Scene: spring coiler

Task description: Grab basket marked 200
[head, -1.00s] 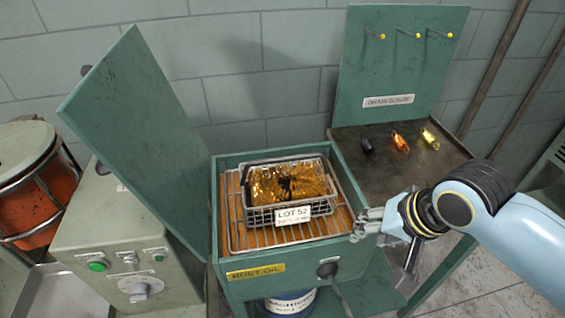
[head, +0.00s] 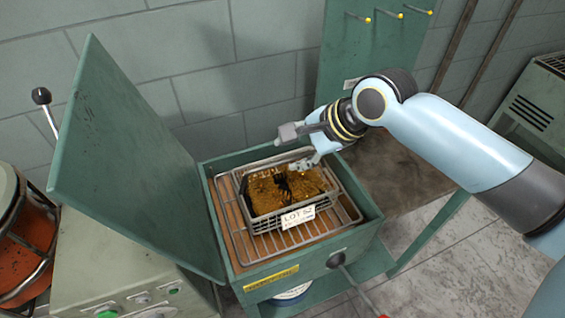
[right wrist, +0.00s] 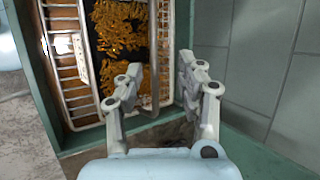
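A wire basket (head: 262,222) filled with small golden parts sits on a wire rack (head: 290,240) inside an open green box. Its white tag (head: 297,217) reads LOT 52; I see no 200 on it. My right gripper (head: 303,150) is over the basket's far right side. In the right wrist view the two fingers (right wrist: 157,85) are spread apart, with a grey bar of the basket (right wrist: 150,108) showing between them. No clear contact shows. The gripper partly hides the basket's back edge. My left gripper is out of view.
The green box (head: 369,218) has its tall lid (head: 125,165) standing open at the left. A control cabinet (head: 100,275) and orange drum (head: 25,235) stand further left.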

